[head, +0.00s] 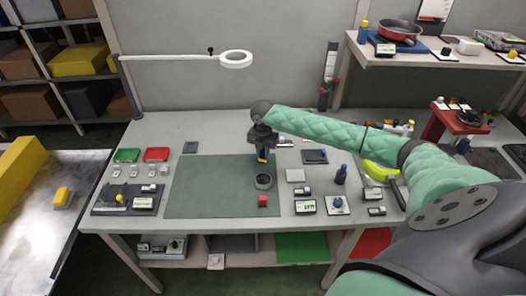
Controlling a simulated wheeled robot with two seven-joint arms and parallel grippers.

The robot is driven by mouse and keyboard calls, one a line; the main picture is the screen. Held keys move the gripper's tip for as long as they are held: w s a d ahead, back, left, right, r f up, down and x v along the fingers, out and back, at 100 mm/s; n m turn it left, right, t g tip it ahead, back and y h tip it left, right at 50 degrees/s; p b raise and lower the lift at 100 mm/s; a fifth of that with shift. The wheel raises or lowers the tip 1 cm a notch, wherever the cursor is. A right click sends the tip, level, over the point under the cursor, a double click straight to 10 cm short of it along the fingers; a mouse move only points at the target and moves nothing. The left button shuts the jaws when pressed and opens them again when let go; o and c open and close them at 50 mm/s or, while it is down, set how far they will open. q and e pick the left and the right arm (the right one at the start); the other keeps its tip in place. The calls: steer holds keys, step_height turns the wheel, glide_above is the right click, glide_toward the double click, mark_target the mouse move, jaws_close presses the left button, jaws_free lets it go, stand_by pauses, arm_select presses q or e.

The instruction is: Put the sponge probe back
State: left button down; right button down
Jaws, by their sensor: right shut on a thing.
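My right gripper (263,150) hangs down over the green mat (205,205) on the workbench. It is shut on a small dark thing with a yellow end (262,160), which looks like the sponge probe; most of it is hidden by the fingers. Just below it a dark round cup (263,182) stands on the mat. The held thing appears above the cup; I cannot tell whether they touch. My left gripper is not in view.
The mat's left part is clear.

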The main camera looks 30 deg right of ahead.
steer(key=shift+f, duration=0.1)
steer(key=c, duration=1.3)
jaws_free()
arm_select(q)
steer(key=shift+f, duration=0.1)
arm_select(e)
steer(key=shift+d, duration=0.1)
steer(key=shift+r, duration=0.4)
step_height(320, 180, up, 10)
steer(key=b, duration=0.3)
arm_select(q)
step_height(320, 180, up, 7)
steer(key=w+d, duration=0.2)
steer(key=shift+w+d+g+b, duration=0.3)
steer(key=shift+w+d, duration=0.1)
arm_select(e)
steer(key=shift+r, duration=0.7)
